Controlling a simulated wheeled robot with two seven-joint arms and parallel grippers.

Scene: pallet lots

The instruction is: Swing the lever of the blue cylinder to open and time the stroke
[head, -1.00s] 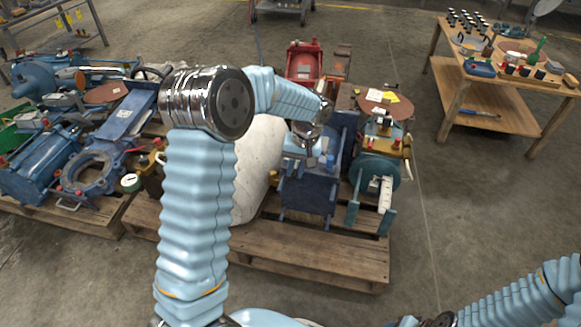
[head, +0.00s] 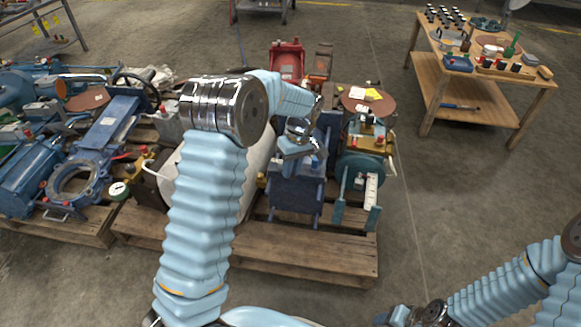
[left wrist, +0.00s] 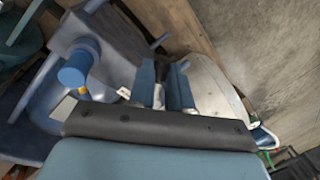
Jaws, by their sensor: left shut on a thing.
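The blue cylinder unit (head: 293,195) stands on the middle pallet, boxy and dark blue in the head view. Its blue body (left wrist: 100,45) and a round blue boss (left wrist: 78,70) fill the upper left of the left wrist view. My left gripper (head: 302,158) is just above the unit's top and hides part of it. In the left wrist view the two blue fingers (left wrist: 162,88) are closed around a slim metallic piece, seemingly the lever (left wrist: 159,92). The rest of the lever is hidden.
A pale rounded bulk (head: 252,165) stands left of the unit, partly behind my arm. A teal machine (head: 360,175) is close on its right, a red machine (head: 287,62) behind. A wooden workbench (head: 470,90) stands at the back right. Floor right of the pallet is clear.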

